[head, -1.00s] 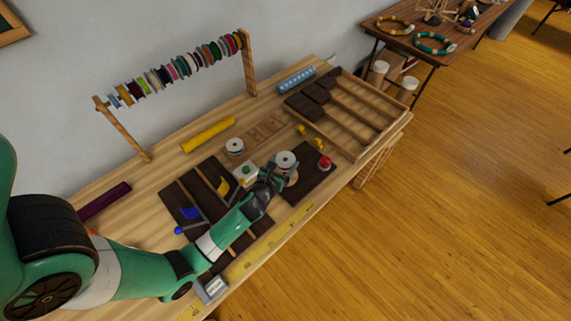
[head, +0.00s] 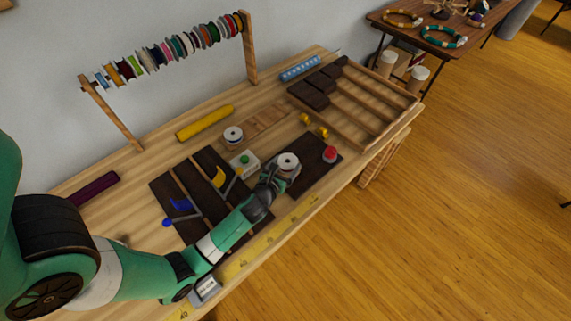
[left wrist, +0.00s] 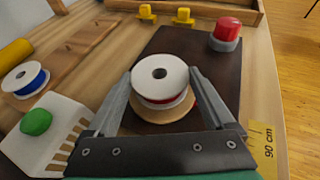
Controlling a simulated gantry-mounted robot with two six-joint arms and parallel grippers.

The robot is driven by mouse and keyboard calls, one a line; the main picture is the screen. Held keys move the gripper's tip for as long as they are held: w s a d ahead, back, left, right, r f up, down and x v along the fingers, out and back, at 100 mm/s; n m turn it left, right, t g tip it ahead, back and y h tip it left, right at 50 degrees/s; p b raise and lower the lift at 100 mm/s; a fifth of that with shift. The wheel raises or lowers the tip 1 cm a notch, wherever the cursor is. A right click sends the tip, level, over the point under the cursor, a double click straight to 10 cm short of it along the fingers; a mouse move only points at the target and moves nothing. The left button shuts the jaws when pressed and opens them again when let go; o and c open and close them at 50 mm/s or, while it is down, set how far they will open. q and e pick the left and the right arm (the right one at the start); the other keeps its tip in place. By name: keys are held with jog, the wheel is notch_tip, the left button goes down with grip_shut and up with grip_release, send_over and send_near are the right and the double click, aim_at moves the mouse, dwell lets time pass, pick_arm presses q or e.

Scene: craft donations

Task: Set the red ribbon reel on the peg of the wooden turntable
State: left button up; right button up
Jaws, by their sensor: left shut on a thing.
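The red ribbon reel (left wrist: 160,82) has white flanges and a thin band of red between them. It also shows in the head view (head: 288,162). My left gripper (left wrist: 164,100) is shut on it, one finger on each side. The reel is over the wooden turntable (left wrist: 150,118), a pale round disc whose near edge shows below the reel. The peg is hidden, and I cannot tell whether the reel rests on the disc. The reel's centre hole looks dark. My right gripper is in neither view.
A red button (head: 330,154) stands on the dark mat (head: 318,172) beside the turntable. A white box with a green button (head: 244,160) and a blue-edged reel (head: 233,134) are to the left. Yellow pieces (left wrist: 183,16) lie behind. A yellow ruler (head: 270,238) runs along the front edge.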

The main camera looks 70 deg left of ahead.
pick_arm(q)
jog(key=shift+f, duration=0.1)
dwell(0.3)
jog(key=o, duration=1.1)
jog(key=shift+c, duration=0.2)
jog(key=shift+s+d+r, duration=0.2)
jog(key=shift+d+r, duration=0.05)
jog(key=p+v, duration=0.3)
jog(key=v, duration=0.8)
jog(key=shift+f, duration=0.15)
jog(key=shift+w, duration=0.1)
